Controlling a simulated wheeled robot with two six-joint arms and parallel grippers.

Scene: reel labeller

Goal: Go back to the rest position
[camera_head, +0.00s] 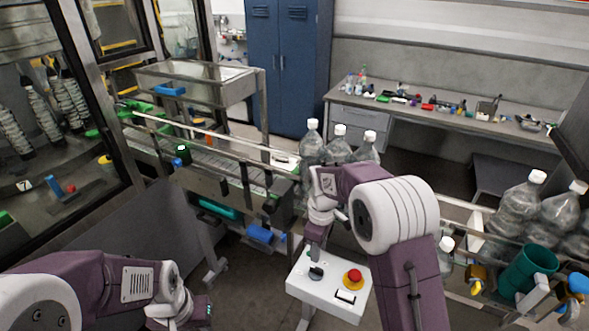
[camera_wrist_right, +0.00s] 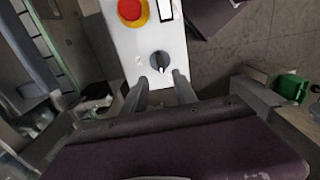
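My right gripper (camera_head: 317,256) is over the white control box (camera_head: 330,292), close to its black knob (camera_head: 316,273). In the right wrist view its two fingers (camera_wrist_right: 161,78) are apart with nothing between them, and the knob (camera_wrist_right: 160,62) lies just beyond the tips. I cannot tell whether they touch it. The red emergency button (camera_head: 353,276) on a yellow ring is beside the knob. My left gripper (camera_head: 201,312) is low at the bottom left, away from the box; its fingers are too small and dark to tell their opening.
A conveyor (camera_head: 215,160) runs behind the box, with several clear bottles (camera_head: 338,150) at its right end. More large bottles (camera_head: 520,205) and a green cup (camera_head: 530,268) stand at the right. A glass-walled machine (camera_head: 60,150) is at the left. Grey floor (camera_head: 245,290) shows between my arms.

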